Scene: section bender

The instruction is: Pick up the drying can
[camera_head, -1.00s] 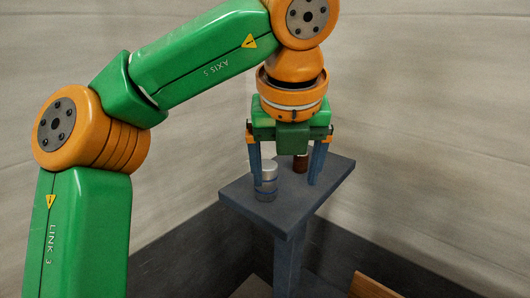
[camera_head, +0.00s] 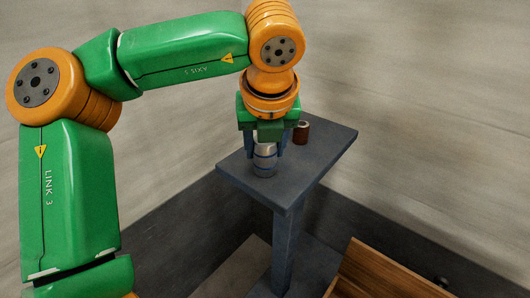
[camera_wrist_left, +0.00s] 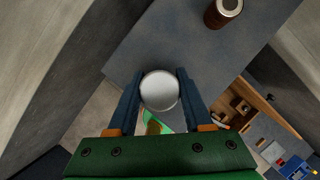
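A silver can with blue bands (camera_head: 264,168) stands upright near the front left edge of the small grey table (camera_head: 322,157). The wrist view shows its round pale top (camera_wrist_left: 160,91) between the fingers. My left gripper (camera_head: 267,156) points down over the can, with its blue fingers on either side. In the wrist view, the left gripper (camera_wrist_left: 160,74) has its fingers drawn in close and appears shut on the can. The gripper and fingers partly hide the can's upper part. The can appears to rest on the table. My right gripper is not in view.
A brown can with a pale top (camera_head: 301,132) stands behind and to the right on the same table; it also shows in the wrist view (camera_wrist_left: 222,13). A wooden box (camera_head: 385,272) is at lower right.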

